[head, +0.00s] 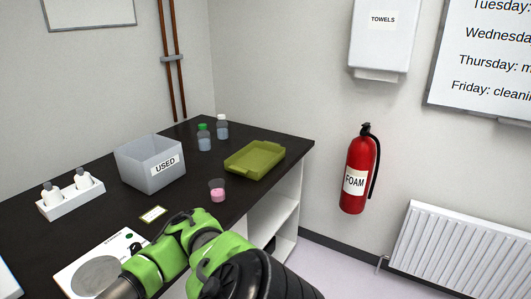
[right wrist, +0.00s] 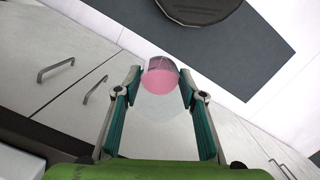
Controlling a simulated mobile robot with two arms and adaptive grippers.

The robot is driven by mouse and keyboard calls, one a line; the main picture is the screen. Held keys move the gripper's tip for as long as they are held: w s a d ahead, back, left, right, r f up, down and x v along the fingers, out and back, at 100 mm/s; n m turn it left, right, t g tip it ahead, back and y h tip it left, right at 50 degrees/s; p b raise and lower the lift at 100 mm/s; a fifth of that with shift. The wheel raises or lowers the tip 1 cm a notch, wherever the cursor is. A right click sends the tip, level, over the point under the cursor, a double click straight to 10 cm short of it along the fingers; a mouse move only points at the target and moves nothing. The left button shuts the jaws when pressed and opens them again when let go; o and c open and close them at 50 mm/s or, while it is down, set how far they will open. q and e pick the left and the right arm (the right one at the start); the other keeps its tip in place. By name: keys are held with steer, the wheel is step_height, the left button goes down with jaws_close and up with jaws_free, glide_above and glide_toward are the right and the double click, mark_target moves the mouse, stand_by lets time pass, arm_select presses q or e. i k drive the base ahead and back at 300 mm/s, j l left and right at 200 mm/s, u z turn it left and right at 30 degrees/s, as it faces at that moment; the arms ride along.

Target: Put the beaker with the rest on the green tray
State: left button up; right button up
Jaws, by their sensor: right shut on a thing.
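In the right wrist view my right gripper (right wrist: 159,92) is shut on a clear beaker (right wrist: 161,78) with pink content, one finger on each side of it. In the head view my right arm reaches in from the bottom, and its fingers and the held beaker are out of sight. Another small clear beaker (head: 217,191) with pink content stands on the dark bench, just in front of the tray. The green tray (head: 263,171) lies near the bench's right edge and looks empty. My left gripper is not in view.
A grey bin marked USED (head: 134,174) stands left of the tray. Two capped bottles (head: 204,139) (head: 222,128) stand behind the tray. A white holder (head: 71,204) with white bottles is at the left. A white device with a round grey plate (head: 97,277) is in front.

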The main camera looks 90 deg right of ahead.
mark_target(257, 162)
steer(key=k+l, duration=0.15)
steer(key=l, duration=0.25)
steer(key=k+l+z, duration=0.1)
steer(key=l, duration=0.3)
steer(key=k+l, duration=0.2)
steer(key=l, duration=0.25)
steer(key=k+l+z, duration=0.1)
steer(key=l, duration=0.3)
steer(key=k+l+z, duration=0.1)
steer(key=l, duration=0.35)
steer(key=k, duration=0.1)
